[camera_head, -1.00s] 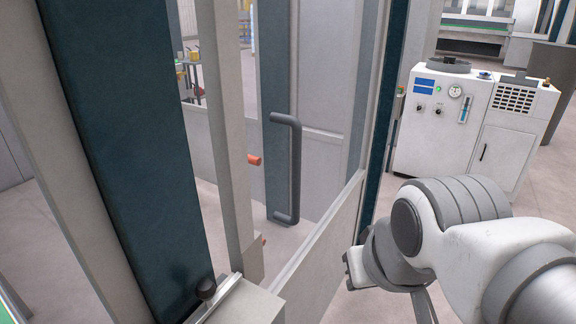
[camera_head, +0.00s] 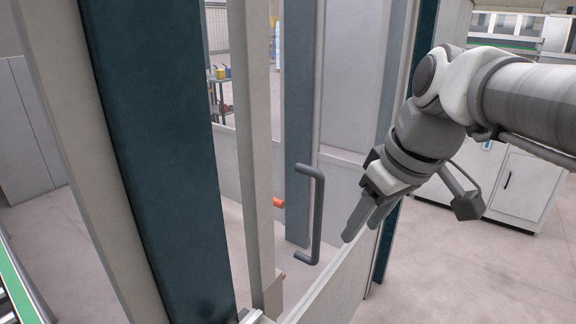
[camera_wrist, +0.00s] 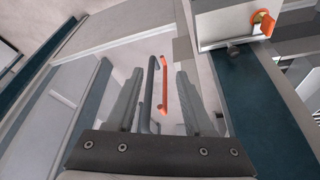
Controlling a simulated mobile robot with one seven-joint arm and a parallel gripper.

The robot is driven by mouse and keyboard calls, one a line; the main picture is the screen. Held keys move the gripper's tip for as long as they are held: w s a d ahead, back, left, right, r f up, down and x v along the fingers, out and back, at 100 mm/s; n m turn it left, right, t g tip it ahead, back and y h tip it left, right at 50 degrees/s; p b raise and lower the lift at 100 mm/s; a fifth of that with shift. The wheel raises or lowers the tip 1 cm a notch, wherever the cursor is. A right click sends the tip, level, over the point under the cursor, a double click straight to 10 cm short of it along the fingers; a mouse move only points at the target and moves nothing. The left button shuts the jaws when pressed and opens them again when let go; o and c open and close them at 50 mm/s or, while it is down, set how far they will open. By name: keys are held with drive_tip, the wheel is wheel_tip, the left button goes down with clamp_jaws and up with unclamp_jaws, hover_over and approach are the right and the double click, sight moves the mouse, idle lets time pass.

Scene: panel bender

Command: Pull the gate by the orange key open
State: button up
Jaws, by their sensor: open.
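The gate shows in the head view as a pale panel (camera_head: 345,95) with a dark teal-grey upright. A dark grey D-shaped handle (camera_head: 318,215) stands upright on it. My gripper (camera_head: 362,226) is open and empty, right of the handle and apart from it, fingers pointing down-left. In the wrist view, the handle (camera_wrist: 147,95) and an orange bar (camera_wrist: 164,85) appear between my open fingers (camera_wrist: 158,74). An orange key (camera_wrist: 263,24) sits on a pale box at the wrist view's top right. A small orange piece (camera_head: 278,203) shows left of the handle in the head view; I cannot tell which part it is.
A dark teal post (camera_head: 160,150) and a pale post (camera_head: 254,140) stand left of the handle. A low pale fence panel (camera_head: 335,295) runs below my gripper. A white cabinet (camera_head: 520,185) stands behind my arm. Open floor lies at right.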

drive_tip(key=w+r+n+g+y+p, duration=0.2)
drive_tip(key=w+r+n+p, duration=0.4)
drive_tip(key=w+r, duration=0.45)
drive_tip(key=x, duration=1.7)
drive_tip(key=shift+n, duration=0.3)
drive_tip(key=shift+a, duration=0.1)
drive_tip(key=shift+c, duration=0.2)
clamp_jaws()
